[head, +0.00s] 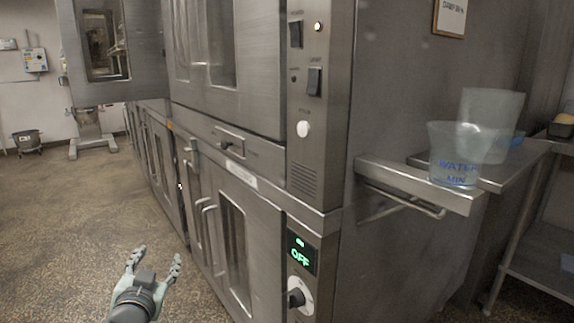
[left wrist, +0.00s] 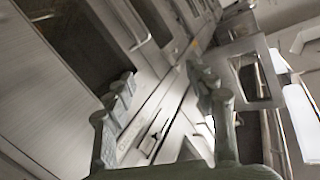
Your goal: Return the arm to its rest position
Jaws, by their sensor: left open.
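My left gripper (head: 153,262) shows at the bottom of the head view, left of the oven's lower door. Its two fingers are spread and nothing is between them. In the left wrist view the open fingers (left wrist: 165,105) stand apart, with steel oven fronts behind them. The gripper looks apart from the oven door handle (head: 207,220). My right gripper is in neither view.
A steel side shelf (head: 415,184) holds a clear container (head: 455,150) marked WATER. An upper door (head: 146,60) stands open at the left. The floor (head: 70,220) at left is clear.

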